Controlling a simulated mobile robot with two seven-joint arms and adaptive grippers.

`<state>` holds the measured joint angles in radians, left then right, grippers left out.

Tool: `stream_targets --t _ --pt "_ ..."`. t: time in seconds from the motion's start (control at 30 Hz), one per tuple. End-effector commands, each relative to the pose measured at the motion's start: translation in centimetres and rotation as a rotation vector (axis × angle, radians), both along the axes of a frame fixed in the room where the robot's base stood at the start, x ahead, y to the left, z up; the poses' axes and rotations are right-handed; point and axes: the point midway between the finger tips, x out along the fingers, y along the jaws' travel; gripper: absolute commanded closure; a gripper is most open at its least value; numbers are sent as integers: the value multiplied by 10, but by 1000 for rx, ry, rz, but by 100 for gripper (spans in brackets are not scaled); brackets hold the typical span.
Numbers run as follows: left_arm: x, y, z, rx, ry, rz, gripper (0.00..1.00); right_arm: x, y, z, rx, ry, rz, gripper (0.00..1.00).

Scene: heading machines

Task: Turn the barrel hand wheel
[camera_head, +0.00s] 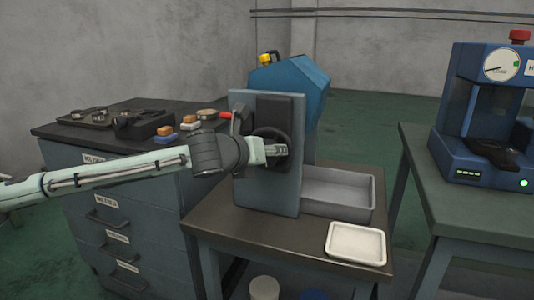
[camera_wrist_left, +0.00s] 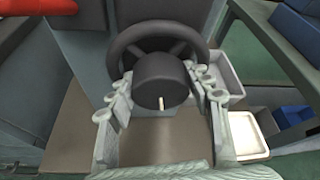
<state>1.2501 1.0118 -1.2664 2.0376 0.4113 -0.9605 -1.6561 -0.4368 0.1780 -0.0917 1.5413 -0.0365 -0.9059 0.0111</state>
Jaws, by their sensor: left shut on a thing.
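The barrel hand wheel (camera_head: 268,132) is a black ring with spokes on the upright grey-blue panel of the machine. In the left wrist view the wheel's rim (camera_wrist_left: 150,32) stands behind a round black hub (camera_wrist_left: 160,75) with a short pale pin at its face. My left gripper (camera_head: 278,150) reaches in from the left and hides part of the wheel. In the wrist view its two fingers (camera_wrist_left: 162,90) lie on either side of the hub, shut on it. My right gripper is in neither view.
A red lever (camera_head: 226,115) sticks out beside the panel (camera_head: 265,190). A grey bin (camera_head: 340,192) and a white tray (camera_head: 356,243) are to the right on the bench. A drawer cabinet (camera_head: 105,200) stands left, a blue gauge press (camera_head: 485,120) right.

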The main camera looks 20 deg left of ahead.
Motion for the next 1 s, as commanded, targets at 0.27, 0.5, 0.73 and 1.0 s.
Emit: stream_targets --t 0.27,0.5,0.73,1.0 --pt "0 -1 -2 110 0 -2 79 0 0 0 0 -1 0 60" --pt "0 0 -2 139 -1 -1 79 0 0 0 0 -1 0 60" --pt "0 0 -2 139 -1 -1 79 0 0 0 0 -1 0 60" --pt "0 0 -2 139 -2 0 30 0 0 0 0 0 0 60"
